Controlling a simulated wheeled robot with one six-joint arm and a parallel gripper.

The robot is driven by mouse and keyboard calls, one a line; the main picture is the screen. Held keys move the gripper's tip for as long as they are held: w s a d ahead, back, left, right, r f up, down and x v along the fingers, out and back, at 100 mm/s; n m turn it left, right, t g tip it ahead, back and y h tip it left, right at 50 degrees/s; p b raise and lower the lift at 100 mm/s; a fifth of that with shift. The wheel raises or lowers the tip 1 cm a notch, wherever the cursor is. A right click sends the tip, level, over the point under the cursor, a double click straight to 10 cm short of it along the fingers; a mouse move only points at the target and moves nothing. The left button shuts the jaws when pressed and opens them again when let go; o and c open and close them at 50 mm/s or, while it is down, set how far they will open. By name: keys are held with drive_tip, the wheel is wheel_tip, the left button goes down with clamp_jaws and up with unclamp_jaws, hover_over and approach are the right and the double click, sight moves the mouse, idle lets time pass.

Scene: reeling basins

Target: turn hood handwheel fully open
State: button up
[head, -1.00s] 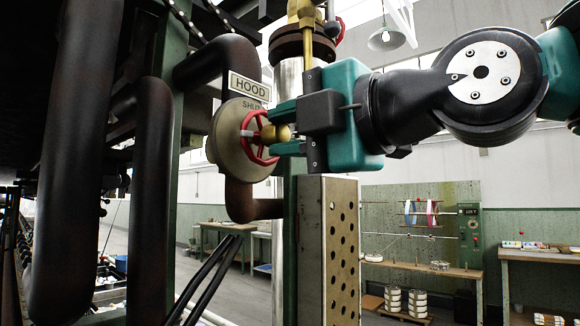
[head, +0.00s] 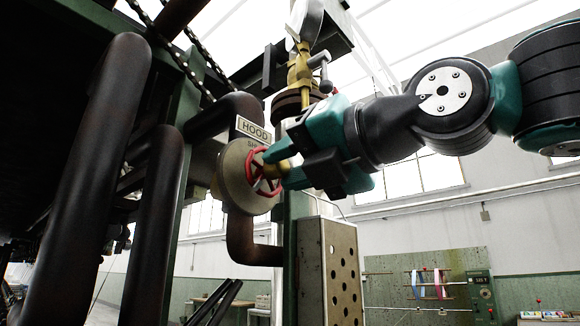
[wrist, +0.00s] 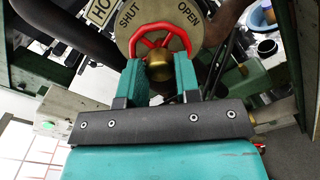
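The hood handwheel (head: 264,172) is a red spoked wheel with a brass hub, mounted on a round tan plate (head: 233,176). It also shows in the wrist view (wrist: 160,31), where the plate reads SHUT at left and OPEN at right. My gripper (head: 275,166) faces the wheel from the right. In the wrist view its teal fingers (wrist: 160,70) are apart, one on each side of the brass hub, with their tips at the lower rim. I cannot tell whether they press on the hub or rim. The fingers hide the lower part of the wheel.
A HOOD sign (head: 254,129) sits just above the plate. Dark thick pipes (head: 85,180) stand at left. A brass valve (head: 299,70) rises above my gripper. A perforated metal box (head: 328,270) stands below it. Open room lies to the right.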

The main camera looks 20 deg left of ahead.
drive_tip(key=shift+o, duration=1.1)
